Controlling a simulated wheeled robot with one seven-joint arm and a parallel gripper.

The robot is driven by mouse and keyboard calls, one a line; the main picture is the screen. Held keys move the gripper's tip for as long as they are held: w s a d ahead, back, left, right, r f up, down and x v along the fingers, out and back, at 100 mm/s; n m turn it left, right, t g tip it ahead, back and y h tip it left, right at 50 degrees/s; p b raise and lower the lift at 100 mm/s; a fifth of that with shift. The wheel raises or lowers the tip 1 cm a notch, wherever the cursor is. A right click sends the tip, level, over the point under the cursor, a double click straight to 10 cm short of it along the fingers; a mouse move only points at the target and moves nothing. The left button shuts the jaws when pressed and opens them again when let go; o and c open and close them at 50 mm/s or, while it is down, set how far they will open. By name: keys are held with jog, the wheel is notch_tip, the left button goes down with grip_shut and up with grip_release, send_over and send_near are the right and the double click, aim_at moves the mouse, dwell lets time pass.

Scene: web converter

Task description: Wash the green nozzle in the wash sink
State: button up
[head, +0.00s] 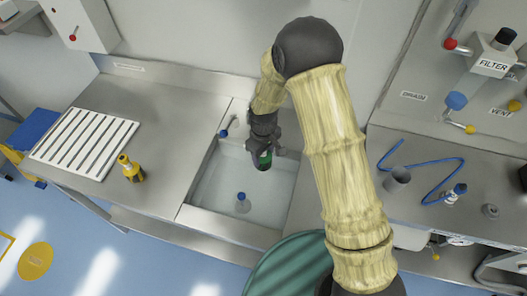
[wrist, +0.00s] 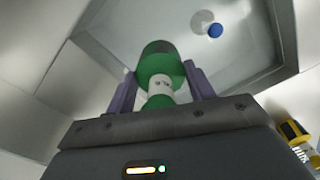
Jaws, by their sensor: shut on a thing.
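My gripper (head: 265,151) is shut on the green nozzle (head: 265,161), over the back right part of the wash sink (head: 205,221). In the wrist view the nozzle (wrist: 160,70) stands between the two purple-grey fingers; it has a dark green end, a wider green collar and a white band with small marks. The sink is a rectangular metal basin with a pale, watery-looking inside. I cannot tell whether the nozzle touches the water.
A yellow and black bottle (head: 131,169) stands on the counter left of the sink, near a white slatted rack (head: 83,143). A small blue-ended fitting (head: 224,133) is at the sink's back.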

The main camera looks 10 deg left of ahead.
jog(key=shift+f+b, duration=5.3)
jog(key=shift+f, duration=2.8)
jog(key=shift+d, duration=0.1)
jog(key=shift+s+d, duration=0.15)
jog(key=shift+d, duration=0.7)
jog(key=shift+s+d, duration=0.1)
jog(key=shift+d, duration=0.7)
jog(key=shift+a, duration=0.15)
jog(key=shift+w+a, duration=0.15)
jog(key=shift+a, duration=0.95)
jog(key=shift+w+a, duration=0.2)
jog(key=shift+a, duration=0.95)
jog(key=shift+w+a, duration=0.15)
jog(key=shift+a, duration=0.95)
jog(key=shift+d, duration=0.1)
